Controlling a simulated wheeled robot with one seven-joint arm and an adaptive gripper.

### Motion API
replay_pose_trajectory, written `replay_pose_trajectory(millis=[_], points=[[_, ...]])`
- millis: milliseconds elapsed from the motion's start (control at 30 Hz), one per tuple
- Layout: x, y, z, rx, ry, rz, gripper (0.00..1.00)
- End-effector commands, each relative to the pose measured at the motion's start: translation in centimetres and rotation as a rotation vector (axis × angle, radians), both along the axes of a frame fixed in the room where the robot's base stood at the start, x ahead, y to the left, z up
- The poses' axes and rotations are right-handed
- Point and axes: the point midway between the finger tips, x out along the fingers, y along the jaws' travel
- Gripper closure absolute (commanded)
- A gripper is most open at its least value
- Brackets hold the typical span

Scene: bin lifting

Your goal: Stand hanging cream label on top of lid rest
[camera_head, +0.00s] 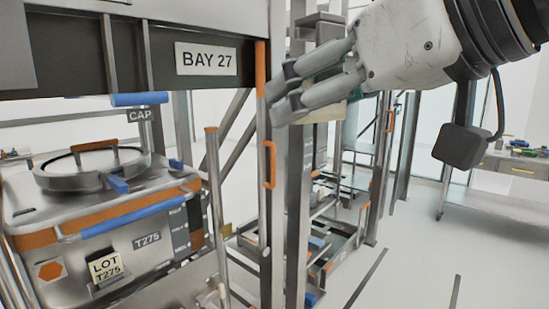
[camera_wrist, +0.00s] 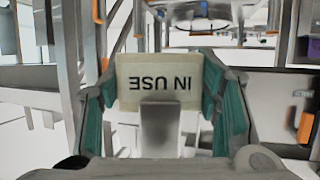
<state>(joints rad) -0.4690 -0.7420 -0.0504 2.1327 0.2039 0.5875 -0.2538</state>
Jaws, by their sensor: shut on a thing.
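My gripper (camera_head: 281,98) is shut on a cream label, at the upper middle of the head view. In the wrist view the cream label (camera_wrist: 130,92) sits between the green-padded fingers (camera_wrist: 160,95) and reads "IN USE" upside down. A grey upright piece covers its lower middle. In the head view only a cream part (camera_head: 325,114) shows below the fingers. Another cream label (camera_head: 106,268), reading "LOT T275", is on the front of the metal bin at lower left. I cannot tell for sure which part is the lid rest.
The bin (camera_head: 165,262) carries a round lid (camera_head: 88,172) and blue bars. The dark "BAY 27" beam (camera_head: 150,62) crosses above it. A steel post (camera_head: 298,220) with an orange-handled upright (camera_head: 263,215) stands beneath my gripper. Open floor (camera_head: 420,265) lies to the right.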

Motion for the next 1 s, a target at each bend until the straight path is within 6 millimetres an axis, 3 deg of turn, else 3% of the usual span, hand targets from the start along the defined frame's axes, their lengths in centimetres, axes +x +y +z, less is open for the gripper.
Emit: replay_pose_trajectory(millis=[33, 100, 400, 600, 1000], points=[[1.5, -1.0, -2.6, -0.005, 0.011, -0.053, 0.65], [3.5, -2.2, -5.7, -0.007, 0.013, -0.124, 0.65], [11.3, -6.8, -17.3, -0.009, 0.017, -0.395, 0.65], [14.5, -8.7, -21.9, -0.004, 0.012, -0.506, 0.65], [19.0, -11.0, -28.4, 0.000, 0.009, -0.657, 0.65]])
